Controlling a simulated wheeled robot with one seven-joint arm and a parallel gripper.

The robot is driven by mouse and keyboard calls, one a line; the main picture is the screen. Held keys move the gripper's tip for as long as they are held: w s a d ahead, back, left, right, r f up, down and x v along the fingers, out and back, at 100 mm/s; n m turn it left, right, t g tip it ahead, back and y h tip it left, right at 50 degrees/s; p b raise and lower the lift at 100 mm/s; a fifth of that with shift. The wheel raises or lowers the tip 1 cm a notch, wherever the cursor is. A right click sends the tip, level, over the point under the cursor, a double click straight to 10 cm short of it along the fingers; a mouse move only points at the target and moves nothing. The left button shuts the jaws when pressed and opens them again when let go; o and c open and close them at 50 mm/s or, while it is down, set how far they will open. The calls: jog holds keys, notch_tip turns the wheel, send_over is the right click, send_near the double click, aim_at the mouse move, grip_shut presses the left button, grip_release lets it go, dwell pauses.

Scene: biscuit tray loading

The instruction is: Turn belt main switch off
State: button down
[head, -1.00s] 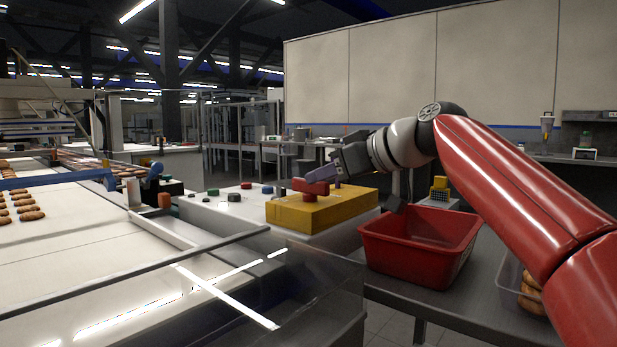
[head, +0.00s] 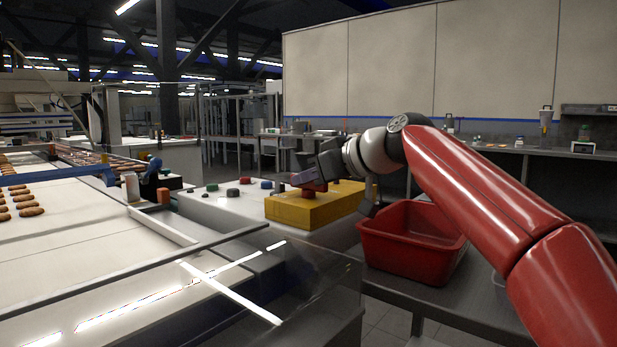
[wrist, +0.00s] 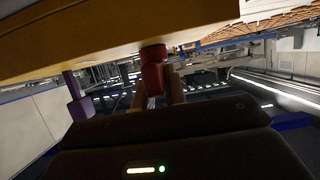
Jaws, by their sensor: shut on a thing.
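The main switch is a red rotary handle (head: 318,187) on top of a yellow box (head: 310,206) on the pale control cabinet (head: 228,207). My gripper (head: 306,180) reaches in from the right and is shut on the red handle. In the head view the handle looks short, partly covered by the gripper. The exact contact is partly hidden.
Several small buttons, including a green one (head: 212,187) and a blue one (head: 266,184), sit on the cabinet left of the box. A red bin (head: 405,262) stands on the grey table at right. A clear guard panel (head: 300,285) is in front. Biscuits (head: 25,200) lie on the belt.

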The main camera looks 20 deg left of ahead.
jog(key=shift+m+h, duration=0.3)
jog(key=m+t+h, duration=0.1)
jog(key=t, duration=0.1)
jog(key=m+t+h+p, duration=0.1)
jog(key=m+t, duration=0.1)
jog(key=shift+s+a+r+m, duration=0.15)
jog(key=shift+r+m, duration=0.05)
jog(key=shift+m, duration=0.1)
jog(key=m+t+h+p, duration=0.1)
jog(key=m+t+h, duration=0.1)
jog(key=m+h, duration=0.1)
jog(key=shift+a+f+m+t+h, duration=0.1)
jog(key=shift+m+t+h, duration=0.2)
jog(key=m+h, duration=0.2)
jog(key=m+t+h, duration=0.1)
jog(key=m+h, duration=0.1)
jog(key=h, duration=0.1)
jog(key=shift+f+m+t, duration=0.1)
jog(key=shift+m+t, duration=0.2)
jog(key=m+g+h, duration=0.1)
jog(key=m+h, duration=0.4)
jog(key=h, duration=0.1)
jog(key=shift+p, duration=0.35)
jog(key=shift+d+m+h, duration=0.2)
jog(key=shift+m+h, duration=0.1)
jog(key=c, duration=1.4)
grip_release()
jog(key=shift+c, duration=0.2)
